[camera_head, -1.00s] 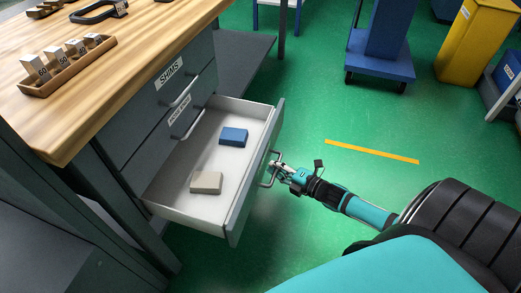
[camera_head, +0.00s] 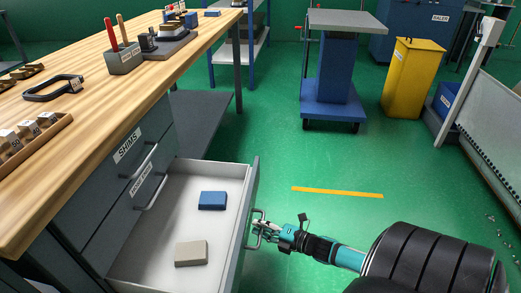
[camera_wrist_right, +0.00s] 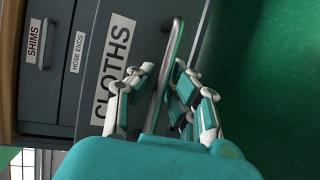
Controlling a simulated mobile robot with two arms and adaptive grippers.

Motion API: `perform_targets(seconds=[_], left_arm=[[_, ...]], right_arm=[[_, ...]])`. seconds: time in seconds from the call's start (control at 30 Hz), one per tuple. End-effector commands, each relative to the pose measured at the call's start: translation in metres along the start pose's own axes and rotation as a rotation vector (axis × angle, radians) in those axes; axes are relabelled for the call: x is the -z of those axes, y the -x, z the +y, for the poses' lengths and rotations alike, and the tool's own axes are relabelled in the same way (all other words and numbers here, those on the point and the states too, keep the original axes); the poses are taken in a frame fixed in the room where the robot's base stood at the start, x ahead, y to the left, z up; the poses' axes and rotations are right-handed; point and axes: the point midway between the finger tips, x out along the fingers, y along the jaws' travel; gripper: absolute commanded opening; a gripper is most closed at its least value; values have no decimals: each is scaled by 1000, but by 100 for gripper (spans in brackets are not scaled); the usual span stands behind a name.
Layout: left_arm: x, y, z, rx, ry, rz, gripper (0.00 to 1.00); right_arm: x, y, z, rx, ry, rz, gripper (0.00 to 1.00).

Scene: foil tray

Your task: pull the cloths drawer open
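The cloths drawer (camera_head: 165,222) stands well out from the bench in the head view. A blue folded cloth (camera_head: 212,200) and a beige one (camera_head: 191,253) lie inside it. Its front with the CLOTHS label (camera_wrist_right: 114,62) shows in the right wrist view. The drawer's bar handle (camera_wrist_right: 173,45) runs between the fingers of my right gripper (camera_wrist_right: 165,66). These fingers are apart, with gaps visible beside the bar. In the head view my right gripper (camera_head: 264,228) is at the handle, outside the drawer front. My left gripper is not in view.
Closed drawers labelled SHIMS (camera_head: 127,146) and HOSE ENDS (camera_wrist_right: 77,52) are above, under the wooden bench top (camera_head: 110,100). A blue wheeled stand (camera_head: 327,88) and a yellow bin (camera_head: 412,80) stand beyond. Green floor (camera_head: 300,165) is clear around the drawer's right side.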

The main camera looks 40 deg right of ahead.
Motion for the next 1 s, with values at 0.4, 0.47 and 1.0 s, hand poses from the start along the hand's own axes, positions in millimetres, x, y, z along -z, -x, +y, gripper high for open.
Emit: perform_targets(seconds=[0.4,0.47,1.0], left_arm=[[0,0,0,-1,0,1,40],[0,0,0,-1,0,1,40],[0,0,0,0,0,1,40]], right_arm=[[0,2,-1,3,-3,-1,34],[0,5,-2,4,-4,-1,34],[0,104,-2,4,-3,-1,34]])
